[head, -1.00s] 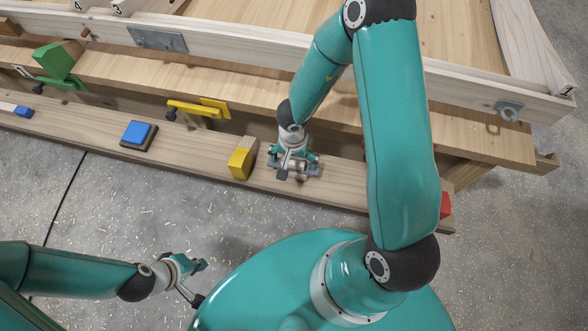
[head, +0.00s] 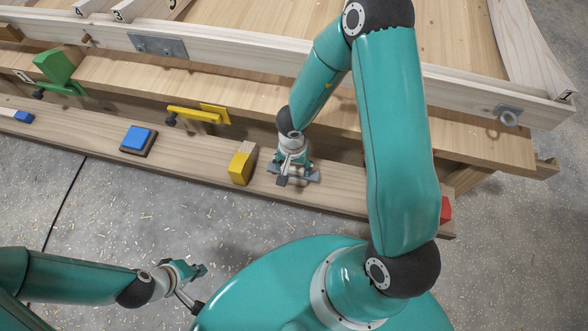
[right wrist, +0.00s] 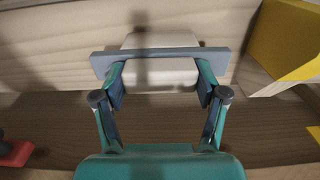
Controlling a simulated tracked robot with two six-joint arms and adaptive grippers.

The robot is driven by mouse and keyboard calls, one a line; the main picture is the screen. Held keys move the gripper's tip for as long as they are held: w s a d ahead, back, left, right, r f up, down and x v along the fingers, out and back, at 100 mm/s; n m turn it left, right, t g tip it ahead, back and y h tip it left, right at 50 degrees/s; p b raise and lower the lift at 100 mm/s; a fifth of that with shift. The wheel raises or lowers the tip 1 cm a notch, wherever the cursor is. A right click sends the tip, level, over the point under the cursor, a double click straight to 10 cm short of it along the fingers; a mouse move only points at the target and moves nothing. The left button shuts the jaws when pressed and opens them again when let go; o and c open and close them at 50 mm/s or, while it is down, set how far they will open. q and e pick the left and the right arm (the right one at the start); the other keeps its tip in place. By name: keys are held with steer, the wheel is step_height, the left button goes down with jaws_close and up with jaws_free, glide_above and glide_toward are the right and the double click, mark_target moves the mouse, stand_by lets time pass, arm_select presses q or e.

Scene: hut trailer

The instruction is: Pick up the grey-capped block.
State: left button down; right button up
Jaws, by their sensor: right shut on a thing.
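The grey-capped block shows in the right wrist view as a pale block (right wrist: 160,76) with a wide flat grey bar (right wrist: 160,52) across it. My right gripper (right wrist: 161,88) has one finger at each side of the block and is shut on it. In the head view this right gripper (head: 292,168) is low over the front beam, with grey bar ends showing beside it and the block mostly hidden. My left gripper (head: 200,271) hangs over the floor at the lower left, away from the beam; its finger opening is too small to judge.
On the front beam (head: 80,135) a yellow-ended block (head: 240,170) stands close left of my right gripper. A blue-topped block (head: 137,138) lies further left. A red piece (head: 446,209) is at the right end. Yellow (head: 195,113) and green (head: 58,66) pieces are behind.

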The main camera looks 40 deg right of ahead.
steer(key=shift+r, duration=0.15)
step_height(320, 180, up, 20)
steer(key=p, duration=1.2)
step_height(320, 180, up, 6)
steer(key=p, duration=0.3)
steer(key=shift+f+p, duration=0.2)
steer(key=shift+p, duration=0.1)
steer(key=shift+w+a, duration=0.1)
